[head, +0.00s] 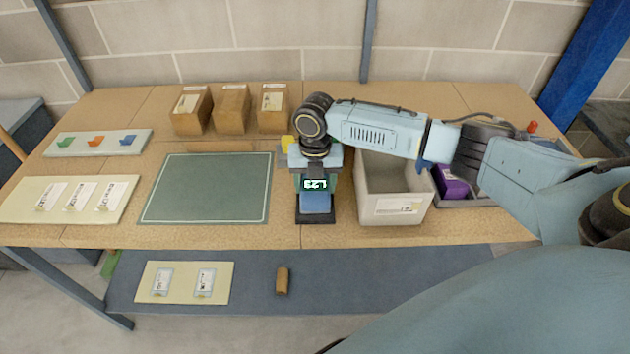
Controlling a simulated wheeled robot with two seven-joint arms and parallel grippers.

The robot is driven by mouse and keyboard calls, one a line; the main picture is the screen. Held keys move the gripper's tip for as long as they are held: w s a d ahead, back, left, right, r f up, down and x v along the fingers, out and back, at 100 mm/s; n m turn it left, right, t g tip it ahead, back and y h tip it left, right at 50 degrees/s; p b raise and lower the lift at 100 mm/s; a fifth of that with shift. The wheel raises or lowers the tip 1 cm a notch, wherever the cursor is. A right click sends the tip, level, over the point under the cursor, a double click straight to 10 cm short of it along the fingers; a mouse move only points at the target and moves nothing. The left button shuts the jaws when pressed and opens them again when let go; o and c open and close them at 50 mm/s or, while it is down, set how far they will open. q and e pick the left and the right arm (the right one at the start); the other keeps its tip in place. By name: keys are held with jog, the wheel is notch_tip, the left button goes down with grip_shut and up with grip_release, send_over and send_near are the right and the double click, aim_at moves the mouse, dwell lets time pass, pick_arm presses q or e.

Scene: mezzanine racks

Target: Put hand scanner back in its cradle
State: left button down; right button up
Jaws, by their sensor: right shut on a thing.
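My right gripper (316,165) points down over the front middle of the table, just left of the grey bin. It is shut, and its wrist and body hide most of what it holds, which I take to be the hand scanner. I cannot tell which of these parts is scanner or cradle, or whether the two touch. A bit of yellow shows left of the wrist. My left gripper is not in view.
The open grey bin (394,208) stands close to the right, with a purple box (451,184) in a tray beyond it. A green mat (207,190) lies clear to the left. Several cardboard boxes (231,110) stand behind. A brown cylinder (282,281) lies on the lower shelf.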

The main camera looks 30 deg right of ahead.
jog(key=o, duration=1.2)
jog(key=shift+o, duration=0.2)
